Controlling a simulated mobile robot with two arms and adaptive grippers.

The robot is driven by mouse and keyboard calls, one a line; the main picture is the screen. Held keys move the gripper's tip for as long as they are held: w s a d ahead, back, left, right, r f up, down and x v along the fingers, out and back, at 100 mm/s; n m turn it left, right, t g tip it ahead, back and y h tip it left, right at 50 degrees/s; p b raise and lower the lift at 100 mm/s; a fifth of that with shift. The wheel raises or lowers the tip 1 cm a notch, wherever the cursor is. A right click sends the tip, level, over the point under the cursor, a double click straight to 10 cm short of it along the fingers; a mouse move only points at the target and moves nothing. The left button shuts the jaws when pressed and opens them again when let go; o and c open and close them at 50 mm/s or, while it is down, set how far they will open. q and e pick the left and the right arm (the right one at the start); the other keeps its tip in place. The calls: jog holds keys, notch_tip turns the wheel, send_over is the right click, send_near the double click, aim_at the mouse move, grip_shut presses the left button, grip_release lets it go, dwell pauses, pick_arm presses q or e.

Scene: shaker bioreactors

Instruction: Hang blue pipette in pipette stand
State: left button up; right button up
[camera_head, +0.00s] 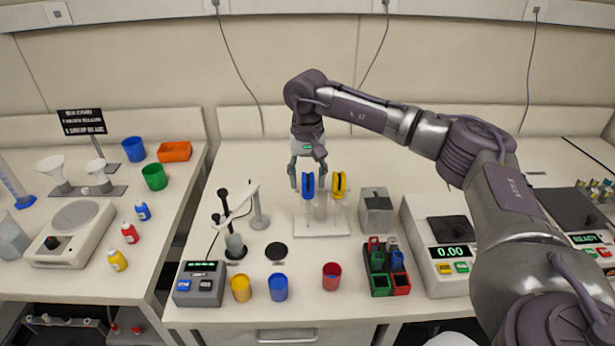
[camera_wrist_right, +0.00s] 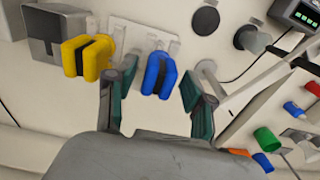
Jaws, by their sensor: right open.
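The blue pipette (camera_head: 308,185) is upright at the pipette stand (camera_head: 306,226), level with the yellow pipette (camera_head: 339,184) on its right, and appears to hang there. My right gripper (camera_head: 308,181) is above and around the blue pipette's top, with its fingers apart. In the right wrist view the blue pipette (camera_wrist_right: 160,75) lies between the two open fingers (camera_wrist_right: 157,84), with visible gaps on both sides. The yellow pipette (camera_wrist_right: 87,57) is just outside the left finger there. The blue pipette's lower part is hard to make out. My left gripper is not in view.
A grey box (camera_head: 376,211) and a balance (camera_head: 438,252) stand right of the stand. A lamp-like white arm stand (camera_head: 258,208) is at its left. Blue (camera_head: 278,288), yellow (camera_head: 241,288) and red (camera_head: 331,276) cups line the front.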

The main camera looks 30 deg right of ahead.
jog(key=shift+r+p, duration=2.5)
jog(key=shift+r, duration=1.05)
jog(key=shift+s+f, duration=0.1)
jog(key=shift+f, duration=0.05)
